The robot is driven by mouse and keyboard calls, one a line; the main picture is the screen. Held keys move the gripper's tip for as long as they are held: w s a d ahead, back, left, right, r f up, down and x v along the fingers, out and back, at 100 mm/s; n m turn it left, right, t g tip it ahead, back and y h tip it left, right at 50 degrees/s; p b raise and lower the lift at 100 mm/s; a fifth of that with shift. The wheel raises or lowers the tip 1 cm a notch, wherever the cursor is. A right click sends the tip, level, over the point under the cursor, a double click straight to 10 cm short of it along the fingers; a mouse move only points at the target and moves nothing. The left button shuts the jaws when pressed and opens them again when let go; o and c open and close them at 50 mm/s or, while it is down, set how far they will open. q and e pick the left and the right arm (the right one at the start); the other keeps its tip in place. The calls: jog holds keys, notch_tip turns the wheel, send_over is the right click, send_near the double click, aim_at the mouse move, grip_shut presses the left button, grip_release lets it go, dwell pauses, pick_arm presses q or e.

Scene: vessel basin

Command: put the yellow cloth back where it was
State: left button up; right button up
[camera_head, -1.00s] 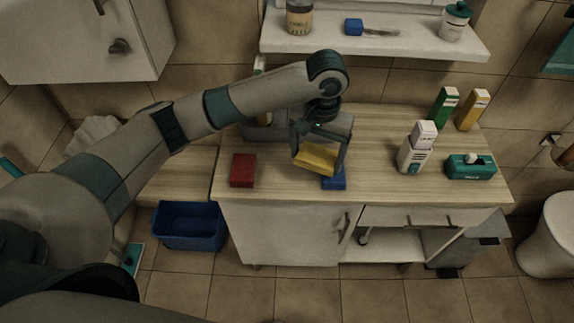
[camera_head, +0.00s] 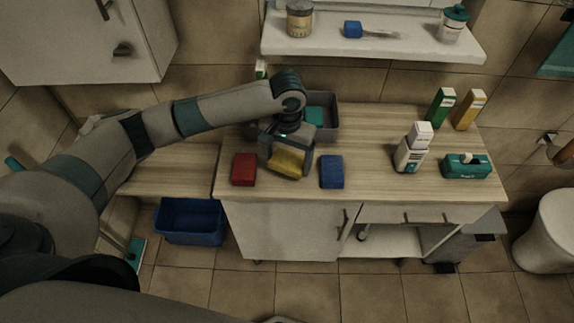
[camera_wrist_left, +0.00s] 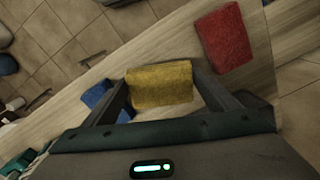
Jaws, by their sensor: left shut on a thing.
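The yellow cloth (camera_head: 287,162) is a folded block between the fingers of my left gripper (camera_head: 288,166), just above the wooden counter, between the red cloth and the blue cloth. My left gripper is shut on it. The yellow cloth also shows in the left wrist view (camera_wrist_left: 160,84), between both fingers. The red cloth (camera_head: 244,169) lies on the counter to its left, and the blue cloth (camera_head: 332,171) lies to its right. Whether the yellow cloth touches the counter I cannot tell. My right gripper is not in view.
The wooden counter (camera_head: 380,160) has free room right of the blue cloth. A grey basin (camera_head: 331,121) with a teal thing inside stands behind my left gripper. A white bottle (camera_head: 408,152), a teal box (camera_head: 467,167) and two cartons stand at the right. A blue bin (camera_head: 190,222) is below.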

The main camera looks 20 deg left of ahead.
aim_at(287, 162)
pick_arm(q)
notch_tip(287, 162, down, 3)
jog(key=shift+r+p, duration=0.1)
jog(key=shift+p, duration=0.4)
jog(key=shift+f, duration=0.25)
jog(key=o, duration=1.1)
jog(key=shift+r+b, duration=0.3)
jog(key=shift+r, duration=0.3)
notch_tip(287, 162, up, 11)
jog(key=b, duration=0.3)
